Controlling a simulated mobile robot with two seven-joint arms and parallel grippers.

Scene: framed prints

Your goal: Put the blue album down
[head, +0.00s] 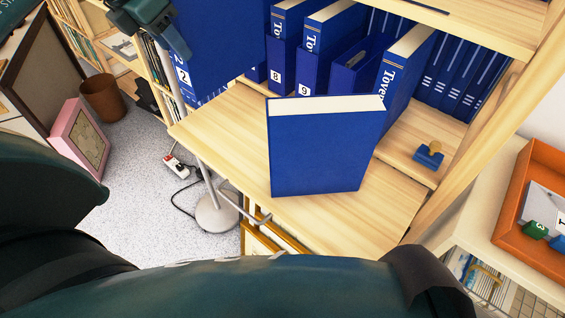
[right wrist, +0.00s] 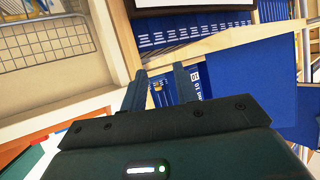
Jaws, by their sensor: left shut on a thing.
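My left gripper (head: 146,14) is at the top left of the head view, shut on a blue album (head: 215,48) with a white label marked 2. The album hangs beside the shelf's left edge; its top is cut off by the frame. Another blue album (head: 325,150) stands upright near the front of the wooden shelf board (head: 235,130), pale page edges up. My right gripper (right wrist: 158,92) shows in the right wrist view, its fingers apart with nothing between them. It is not visible in the head view.
Blue binders (head: 312,60) stand in a row at the back of the shelf. A blue stamp with a wooden knob (head: 429,154) lies to the right. An orange tray (head: 512,205) is at the far right. The board's left front part is bare. A lamp stand (head: 216,214) stands below.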

